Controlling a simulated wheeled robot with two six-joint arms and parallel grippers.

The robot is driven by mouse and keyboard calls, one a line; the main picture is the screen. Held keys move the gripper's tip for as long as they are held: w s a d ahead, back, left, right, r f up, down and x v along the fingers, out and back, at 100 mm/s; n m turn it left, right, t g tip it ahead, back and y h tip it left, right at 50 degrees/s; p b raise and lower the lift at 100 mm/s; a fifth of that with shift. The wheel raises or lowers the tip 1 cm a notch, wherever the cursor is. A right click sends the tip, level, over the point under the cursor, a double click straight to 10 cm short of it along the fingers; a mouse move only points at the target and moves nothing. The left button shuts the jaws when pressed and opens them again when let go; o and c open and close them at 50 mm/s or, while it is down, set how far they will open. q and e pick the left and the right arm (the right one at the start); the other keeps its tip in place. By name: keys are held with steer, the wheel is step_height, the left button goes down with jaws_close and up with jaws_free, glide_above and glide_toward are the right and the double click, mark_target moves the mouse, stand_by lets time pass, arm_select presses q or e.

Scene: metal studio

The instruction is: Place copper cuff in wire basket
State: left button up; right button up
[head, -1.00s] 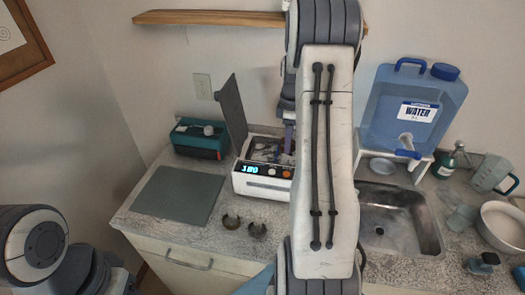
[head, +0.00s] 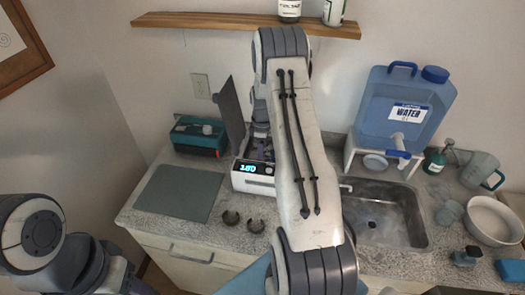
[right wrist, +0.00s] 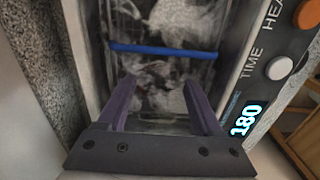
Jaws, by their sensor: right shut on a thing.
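My right gripper (right wrist: 160,82) reaches down into the open tank of the white cleaner (head: 254,184). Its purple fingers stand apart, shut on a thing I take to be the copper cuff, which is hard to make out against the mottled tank. The wire basket sits in the tank; a blue bar (right wrist: 162,50), apparently its handle, crosses just beyond the fingertips. In the head view my right arm hides part of the tank. Two dark open cuffs, a left one (head: 231,218) and a right one (head: 256,226), lie on the counter. My left gripper is out of view.
The cleaner's raised lid (head: 230,112) stands at its left, with a teal box (head: 199,136) beyond. A grey-green mat (head: 180,193) lies clear at left. The sink (head: 385,215), water jug (head: 404,108) and white bowl (head: 494,220) are at right. A shelf (head: 240,22) hangs above.

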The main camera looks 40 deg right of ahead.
steer(key=shift+f, duration=0.2)
steer(key=o, duration=1.1)
steer(key=shift+c, duration=0.2)
steer(key=shift+r, duration=0.1)
steer(key=shift+r, duration=0.4)
step_height(320, 180, up, 12)
steer(key=b, duration=0.3)
steer(key=shift+f+b, duration=0.25)
steer(key=shift+b, duration=0.15)
